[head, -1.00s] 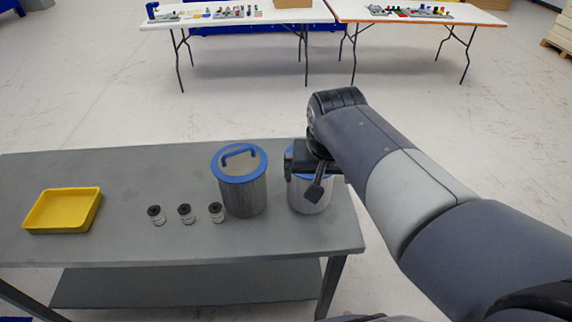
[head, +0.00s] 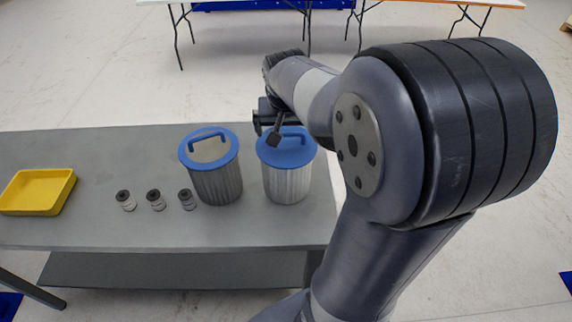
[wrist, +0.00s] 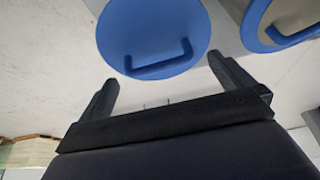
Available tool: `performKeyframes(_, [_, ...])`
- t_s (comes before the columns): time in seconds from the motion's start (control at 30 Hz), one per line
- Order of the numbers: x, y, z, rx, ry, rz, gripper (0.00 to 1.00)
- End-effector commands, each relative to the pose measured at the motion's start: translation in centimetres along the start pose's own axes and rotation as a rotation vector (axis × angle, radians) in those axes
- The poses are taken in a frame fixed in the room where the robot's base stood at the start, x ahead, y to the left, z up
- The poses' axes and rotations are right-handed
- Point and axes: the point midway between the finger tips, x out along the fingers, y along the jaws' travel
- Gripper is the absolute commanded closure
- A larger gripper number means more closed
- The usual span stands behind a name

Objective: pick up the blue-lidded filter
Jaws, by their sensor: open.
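The blue-lidded filter (head: 287,180) stands upright on the grey table, a pleated pale cylinder with a solid blue lid and a blue handle. In the wrist view its lid (wrist: 150,30) and handle lie just beyond my fingers, roughly centred between them. My gripper (wrist: 165,80) is open and empty. In the head view my gripper (head: 270,122) is at the lid's far left edge, and my arm covers part of the lid's right side. I cannot tell its exact height over the lid.
A second canister (head: 216,186) with a blue rim, grey lid centre and blue handle stands close on the left. Three small dark-capped jars (head: 156,201) and a yellow tray (head: 36,192) sit further left on the grey table (head: 110,155). White tables stand behind.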

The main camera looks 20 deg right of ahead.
Motion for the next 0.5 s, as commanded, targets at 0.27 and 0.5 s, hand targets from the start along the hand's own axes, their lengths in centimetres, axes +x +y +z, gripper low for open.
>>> performKeyframes(0.27, [3.5,0.3,-0.1,-0.001,-0.003,0.001,0.0])
performKeyframes(0.5, [3.9,0.3,-0.1,0.0,0.0,0.0,0.0])
